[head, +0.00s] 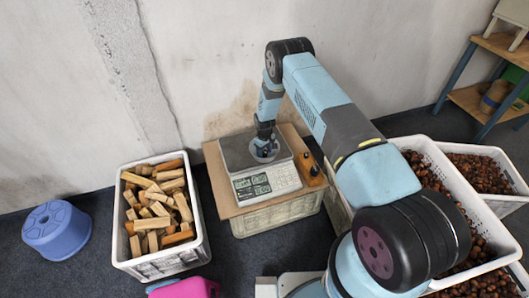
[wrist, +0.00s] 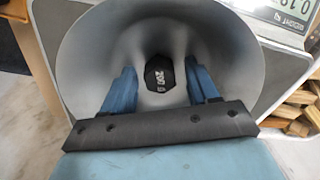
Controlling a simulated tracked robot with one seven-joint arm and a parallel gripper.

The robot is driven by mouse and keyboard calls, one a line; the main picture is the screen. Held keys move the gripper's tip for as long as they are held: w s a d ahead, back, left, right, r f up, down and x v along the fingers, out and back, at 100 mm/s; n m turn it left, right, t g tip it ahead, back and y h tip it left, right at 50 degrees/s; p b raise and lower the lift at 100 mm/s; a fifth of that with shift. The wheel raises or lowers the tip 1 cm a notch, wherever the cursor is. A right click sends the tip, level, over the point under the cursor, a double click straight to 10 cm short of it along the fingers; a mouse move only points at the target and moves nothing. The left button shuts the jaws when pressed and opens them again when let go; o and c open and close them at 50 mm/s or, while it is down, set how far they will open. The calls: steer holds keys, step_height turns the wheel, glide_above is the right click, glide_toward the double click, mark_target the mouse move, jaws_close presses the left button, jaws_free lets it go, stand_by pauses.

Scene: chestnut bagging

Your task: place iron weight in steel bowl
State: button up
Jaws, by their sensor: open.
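The steel bowl (head: 274,152) sits on the scale's pan and is mostly hidden by my gripper in the head view. In the wrist view the bowl (wrist: 95,45) fills most of the picture. The iron weight (wrist: 160,73), black with pale markings, is inside the bowl, seemingly at its bottom. My gripper (head: 264,147) reaches down into the bowl. In the wrist view its blue fingers (wrist: 160,82) stand apart on either side of the weight, with visible gaps. The weight is not visible in the head view.
The scale (head: 268,182) stands on a board over a crate. A wooden holder (head: 311,172) with dark pieces is at its right. A crate of wood blocks (head: 158,262) is at the left, chestnut crates (head: 432,152) at the right, and a blue tub (head: 57,230) far left.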

steer(key=shift+r, duration=0.1)
step_height(320, 180, up, 12)
step_height(320, 180, up, 25)
steer(key=m+t, duration=0.1)
steer(key=m, duration=0.1)
glide_above(265, 151)
steer(key=d, duration=0.5)
steer(key=s+d+r+m+t, duration=0.1)
steer(key=s+d+r, duration=0.25)
steer(key=r, duration=0.55)
steer(key=s+d+r+m+t, duration=0.1)
steer(key=s+d+r, duration=0.3)
steer(key=r, duration=0.6)
steer(key=s+d+r+m+t, duration=0.1)
steer(key=s+d+r, duration=0.1)
steer(key=s+r, duration=0.6)
steer(key=s+d+r+m, duration=0.1)
steer(key=s+d+r, duration=0.3)
steer(key=s, duration=0.5)
steer(key=s+d+r+m, duration=0.1)
steer(key=s, duration=0.9)
steer(key=s+d+r+m+t, duration=0.1)
steer(key=s+r, duration=0.1)
steer(key=s, duration=0.8)
steer(key=shift+s+d+r+t, duration=0.3)
steer(key=shift+d, duration=0.05)
